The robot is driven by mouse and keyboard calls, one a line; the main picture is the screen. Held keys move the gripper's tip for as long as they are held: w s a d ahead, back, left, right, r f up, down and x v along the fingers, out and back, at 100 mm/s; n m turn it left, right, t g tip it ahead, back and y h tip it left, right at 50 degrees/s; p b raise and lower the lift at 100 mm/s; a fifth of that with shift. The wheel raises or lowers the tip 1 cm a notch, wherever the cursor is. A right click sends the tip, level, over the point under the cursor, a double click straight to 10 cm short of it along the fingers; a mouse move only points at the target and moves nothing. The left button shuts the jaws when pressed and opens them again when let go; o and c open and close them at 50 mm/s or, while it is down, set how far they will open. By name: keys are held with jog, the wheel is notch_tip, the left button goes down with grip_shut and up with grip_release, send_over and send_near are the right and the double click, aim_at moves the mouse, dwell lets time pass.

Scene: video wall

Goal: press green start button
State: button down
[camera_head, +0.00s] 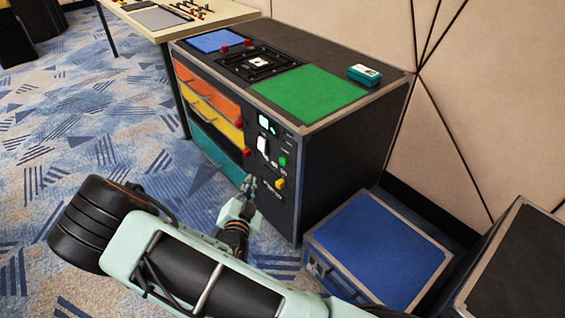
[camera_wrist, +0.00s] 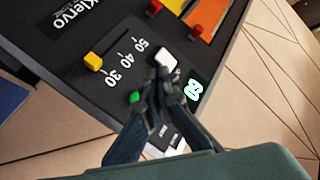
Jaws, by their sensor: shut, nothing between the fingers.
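The green button (camera_head: 283,161) is a small round knob on the black front panel of the cabinet (camera_head: 318,170). In the wrist view the green button (camera_wrist: 134,97) lies just left of my fingers, partly beside the left finger. My gripper (camera_head: 249,184) is shut and empty in front of the panel, lower left of the button in the head view. In the wrist view the fingertips of my gripper (camera_wrist: 160,76) are together and point at the panel between the button and the lit display (camera_wrist: 193,90). I cannot tell whether they touch the panel.
A yellow slider knob (camera_head: 280,183) sits below the button, and a white switch (camera_head: 263,145) to its upper left. Orange, yellow and teal drawers with red knobs are on the left. A blue-topped case (camera_head: 375,245) stands on the floor at right. Open carpet (camera_head: 90,140) lies left.

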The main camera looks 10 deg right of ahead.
aim_at(283, 161)
dwell(0.3)
jog(key=w+d, duration=0.5)
jog(key=d, duration=0.2)
jog(key=shift+d, duration=0.15)
dwell(1.5)
jog(key=shift+w+d, duration=0.2)
jog(key=shift+d, duration=0.1)
jog(key=shift+w+d, duration=0.35)
jog(key=shift+d, duration=0.2)
dwell(1.0)
jog(key=shift+a, duration=0.1)
jog(key=shift+s+a+b, duration=0.3)
jog(key=shift+s+a, duration=0.3)
jog(key=shift+a, duration=0.15)
